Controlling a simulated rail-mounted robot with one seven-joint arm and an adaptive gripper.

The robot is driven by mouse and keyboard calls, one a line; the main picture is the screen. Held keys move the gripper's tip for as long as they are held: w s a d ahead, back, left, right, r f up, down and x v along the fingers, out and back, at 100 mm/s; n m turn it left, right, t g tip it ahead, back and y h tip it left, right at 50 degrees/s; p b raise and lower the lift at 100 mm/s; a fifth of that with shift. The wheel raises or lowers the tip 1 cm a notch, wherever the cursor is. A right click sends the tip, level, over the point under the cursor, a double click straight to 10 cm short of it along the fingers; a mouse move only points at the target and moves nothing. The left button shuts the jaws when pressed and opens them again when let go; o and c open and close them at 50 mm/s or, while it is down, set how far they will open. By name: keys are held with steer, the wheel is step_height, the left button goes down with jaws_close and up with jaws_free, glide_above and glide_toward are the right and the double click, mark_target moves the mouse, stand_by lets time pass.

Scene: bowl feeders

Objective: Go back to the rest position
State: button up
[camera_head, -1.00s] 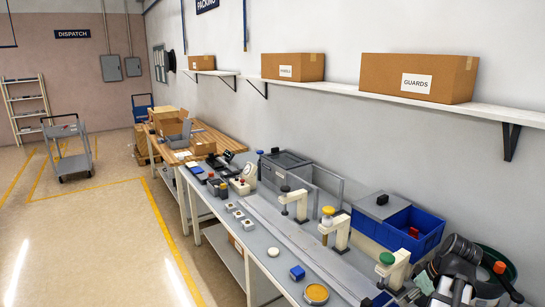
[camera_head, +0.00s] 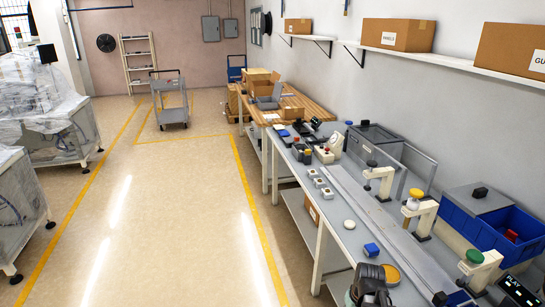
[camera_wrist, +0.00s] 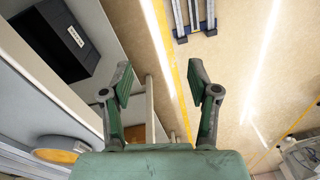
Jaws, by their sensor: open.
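My gripper (camera_wrist: 160,82) is open in the wrist view, its two green and grey fingers spread apart with nothing between them. Behind the fingers are the bench edge and the bare floor. In the head view a dark part of my arm (camera_head: 370,284) shows at the bottom, by the front edge of the workbench; the fingers cannot be made out there.
A shelf (camera_head: 455,63) with boxes runs above. The floor (camera_head: 185,215) on the left is clear.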

steer(key=s+a+f, duration=0.2)
steer(key=a+f, duration=0.4)
steer(key=a, duration=0.4)
steer(key=s+f+g+b, duration=0.7)
steer(key=s+f+b, duration=0.3)
steer(key=s+f, duration=1.8)
steer(key=shift+s+d+h, duration=0.25)
steer(key=shift+s+h, duration=0.15)
steer(key=shift+s, duration=0.45)
